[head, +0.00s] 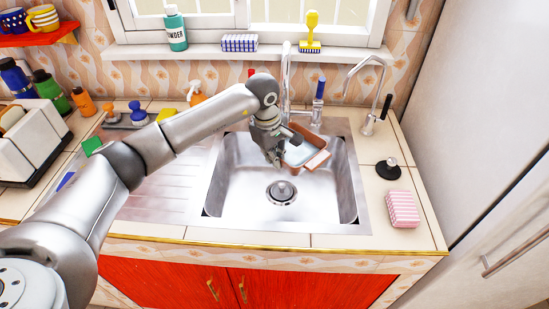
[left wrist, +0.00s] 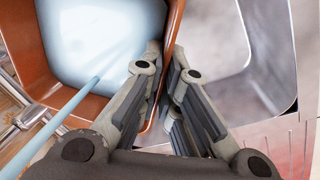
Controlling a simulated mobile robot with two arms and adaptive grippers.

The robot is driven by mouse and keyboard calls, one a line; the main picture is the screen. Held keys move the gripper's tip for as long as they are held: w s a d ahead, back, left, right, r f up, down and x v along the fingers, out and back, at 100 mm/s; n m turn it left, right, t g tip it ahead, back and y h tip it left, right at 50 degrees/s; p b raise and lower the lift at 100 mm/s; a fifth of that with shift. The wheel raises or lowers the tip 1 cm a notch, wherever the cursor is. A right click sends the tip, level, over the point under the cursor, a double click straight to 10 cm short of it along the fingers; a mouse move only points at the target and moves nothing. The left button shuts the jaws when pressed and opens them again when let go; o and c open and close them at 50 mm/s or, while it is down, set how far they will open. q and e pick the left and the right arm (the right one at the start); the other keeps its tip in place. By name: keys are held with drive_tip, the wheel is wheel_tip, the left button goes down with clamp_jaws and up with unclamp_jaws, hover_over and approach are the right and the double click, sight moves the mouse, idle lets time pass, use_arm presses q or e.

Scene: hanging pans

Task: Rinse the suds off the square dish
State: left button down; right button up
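The square dish (head: 318,161) has an orange-brown outside and a pale inside. It is held tilted over the back right of the sink basin (head: 240,190), below the tap (head: 287,75). In the left wrist view the dish (left wrist: 172,28) fills the upper left. A thin light-blue stream (left wrist: 60,115) runs into its pale blue-white inside; I cannot tell suds from water there. My left gripper (head: 277,160) is at the dish's left side. In the left wrist view its fingers (left wrist: 168,65) pinch the dish wall, one on each side. My right gripper is not in view.
The tap has a blue handle (head: 320,90) at its right. A second thin spout (head: 368,90), a black stopper (head: 388,169) and a pink striped sponge (head: 402,209) are right of the sink. A yellow brush (head: 311,32) stands on the sill. The basin floor is clear around the drain (head: 281,190).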

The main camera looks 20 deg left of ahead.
use_arm(q)
drive_tip(key=shift+w+d+r, duration=0.1)
idle(0.3)
drive_tip(key=shift+w+d+b, duration=0.15)
drive_tip(key=shift+d+b, duration=0.2)
drive_tip(key=shift+d, duration=0.2)
drive_tip(key=shift+a, duration=0.2)
drive_tip(key=shift+a, duration=0.45)
drive_tip(key=shift+s, duration=0.25)
drive_tip(key=s+d, duration=0.2)
drive_tip(key=s, duration=0.5)
drive_tip(key=shift+s, duration=0.25)
drive_tip(key=shift+d, duration=0.1)
